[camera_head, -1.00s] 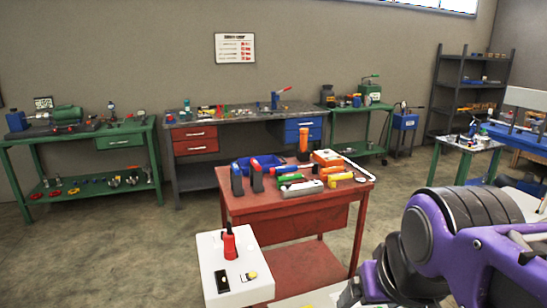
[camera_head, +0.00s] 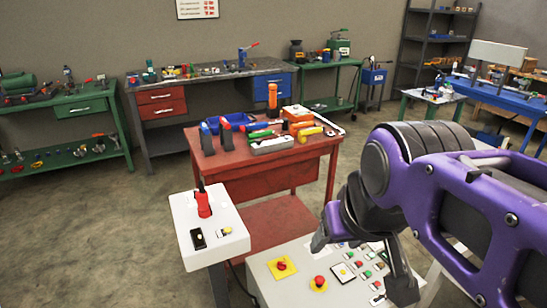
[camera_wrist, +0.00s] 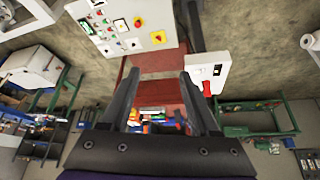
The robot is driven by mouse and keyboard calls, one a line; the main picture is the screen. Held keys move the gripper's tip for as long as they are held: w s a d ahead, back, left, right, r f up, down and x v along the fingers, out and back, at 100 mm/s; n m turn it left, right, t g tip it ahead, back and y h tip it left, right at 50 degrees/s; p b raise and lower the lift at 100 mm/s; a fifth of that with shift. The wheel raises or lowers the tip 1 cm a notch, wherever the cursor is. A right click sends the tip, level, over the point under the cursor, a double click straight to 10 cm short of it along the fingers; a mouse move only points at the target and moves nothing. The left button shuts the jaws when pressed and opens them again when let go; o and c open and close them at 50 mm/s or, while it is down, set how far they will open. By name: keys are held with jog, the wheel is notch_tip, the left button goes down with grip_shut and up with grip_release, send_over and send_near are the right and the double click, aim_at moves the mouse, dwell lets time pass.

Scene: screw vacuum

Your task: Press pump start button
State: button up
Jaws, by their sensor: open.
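A pale control panel (camera_head: 268,291) with several coloured buttons and switches stands at the bottom middle of the head view. It also shows at the top of the wrist view (camera_wrist: 128,45). Its green, red and white buttons (camera_head: 352,268) sit partly behind my gripper. No label is readable, so I cannot tell which is the pump start button. My gripper (camera_wrist: 159,74) is open and empty, its fingers apart. In the head view my gripper (camera_head: 362,262) overlaps the panel; contact cannot be told.
A white box (camera_head: 182,208) with a red-handled control (camera_head: 203,203) stands left of the panel. A red table (camera_head: 215,165) with tools and blue bins is behind it. Green and grey workbenches line the wall. Open floor lies to the left.

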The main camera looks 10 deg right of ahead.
grip_shut()
dwell(1.4)
